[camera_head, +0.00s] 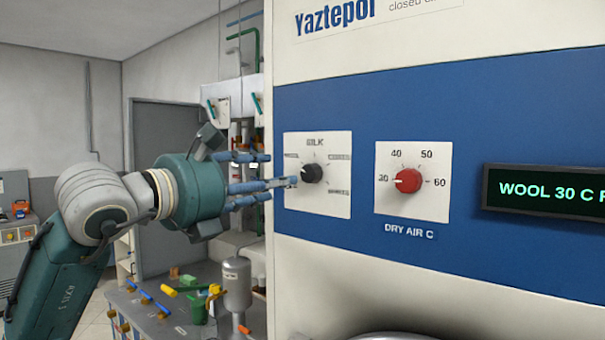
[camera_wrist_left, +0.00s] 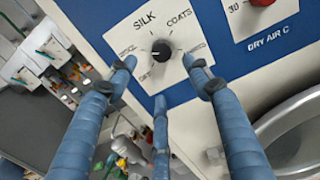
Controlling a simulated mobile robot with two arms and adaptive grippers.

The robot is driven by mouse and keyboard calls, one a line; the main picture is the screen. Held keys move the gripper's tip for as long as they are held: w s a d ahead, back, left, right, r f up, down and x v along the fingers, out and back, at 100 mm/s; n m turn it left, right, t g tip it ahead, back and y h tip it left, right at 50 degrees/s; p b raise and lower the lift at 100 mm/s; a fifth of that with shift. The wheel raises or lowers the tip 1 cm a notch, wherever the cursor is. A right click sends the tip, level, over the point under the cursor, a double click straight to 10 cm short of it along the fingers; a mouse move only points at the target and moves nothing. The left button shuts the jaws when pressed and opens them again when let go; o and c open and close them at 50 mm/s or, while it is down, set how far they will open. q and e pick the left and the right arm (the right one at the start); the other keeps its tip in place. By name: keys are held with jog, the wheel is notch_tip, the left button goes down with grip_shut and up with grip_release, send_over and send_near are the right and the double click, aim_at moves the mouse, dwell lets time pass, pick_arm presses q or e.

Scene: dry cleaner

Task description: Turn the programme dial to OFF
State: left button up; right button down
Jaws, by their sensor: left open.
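The programme dial is a black knob (camera_head: 311,173) on a white square plate (camera_head: 328,202) on the machine's blue band. Its top label reads SILK; the other labels are too small to read in the head view. In the left wrist view the knob (camera_wrist_left: 161,50) sits ahead between the fingers, with SILK and COATS legible around it. A pale mark shows on the knob's left side, but I cannot tell which label it points to. My left gripper (camera_head: 276,179) is open, its blue fingers spread just left of the dial. I cannot tell whether any fingertip touches the knob. My right gripper is not in view.
A red DRY AIR C dial (camera_head: 408,180) is right of the programme dial. A dark display (camera_head: 545,190) reads WOOL 30 C, cut off. A bench (camera_head: 135,308) with bottles and a metal canister (camera_head: 237,284) stands below my left arm. A round metal rim (camera_wrist_left: 290,135) lies lower right.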

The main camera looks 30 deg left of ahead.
aim_at(307, 176)
pick_arm(q)
jog(key=w+p, duration=0.1)
jog(key=w, duration=0.2)
jog(key=w+p, duration=0.2)
jog(key=w, duration=0.1)
jog(key=w+d+p, duration=0.1)
jog(key=w+p, duration=0.1)
jog(key=w, duration=0.1)
jog(key=shift+r, duration=0.1)
jog(key=shift+w, duration=0.6)
jog(key=shift+f, duration=0.2)
jog(key=c, duration=1.1)
